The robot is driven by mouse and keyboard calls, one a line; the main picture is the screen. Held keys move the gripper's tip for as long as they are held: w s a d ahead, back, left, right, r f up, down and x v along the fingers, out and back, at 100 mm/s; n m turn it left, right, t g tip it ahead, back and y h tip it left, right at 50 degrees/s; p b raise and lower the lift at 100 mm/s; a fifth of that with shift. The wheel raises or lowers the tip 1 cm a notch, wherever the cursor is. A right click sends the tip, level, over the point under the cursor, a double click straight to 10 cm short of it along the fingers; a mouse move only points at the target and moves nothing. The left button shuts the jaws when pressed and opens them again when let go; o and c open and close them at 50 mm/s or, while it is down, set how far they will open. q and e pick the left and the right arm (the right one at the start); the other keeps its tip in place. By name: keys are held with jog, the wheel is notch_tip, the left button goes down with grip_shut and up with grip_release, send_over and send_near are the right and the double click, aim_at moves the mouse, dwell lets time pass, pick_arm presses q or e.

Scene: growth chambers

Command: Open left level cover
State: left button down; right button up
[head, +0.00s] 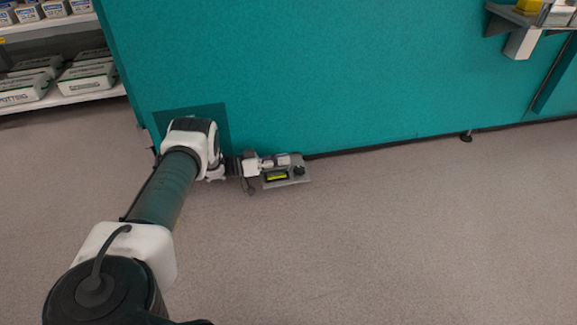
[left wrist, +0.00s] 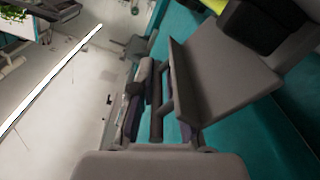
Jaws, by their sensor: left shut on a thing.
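The left level cover appears to be the grey plate-like part (head: 301,181) low against the teal chamber wall in the head view. A yellow-green strip (head: 277,177) and a dark round knob (head: 299,171) show on this unit. My left gripper (head: 272,162) reaches it from the left and is shut on it. In the left wrist view, a broad grey angled plate (left wrist: 222,68) lies right of the gripper's fingers (left wrist: 150,95), with a dark block beyond it. The exact grip contact is hard to make out. My right gripper is not in view.
The teal chamber wall (head: 320,70) stands right behind the unit. A shelf with boxed goods (head: 88,78) is at the upper left. A grey bracket shelf (head: 510,15) juts out at the upper right. The floor (head: 400,240) in front is clear.

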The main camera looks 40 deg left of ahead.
pick_arm(q)
jog(key=shift+f, duration=0.1)
jog(key=c, duration=1.3)
grip_release()
jog(key=shift+d, duration=0.1)
jog(key=shift+o, duration=0.2)
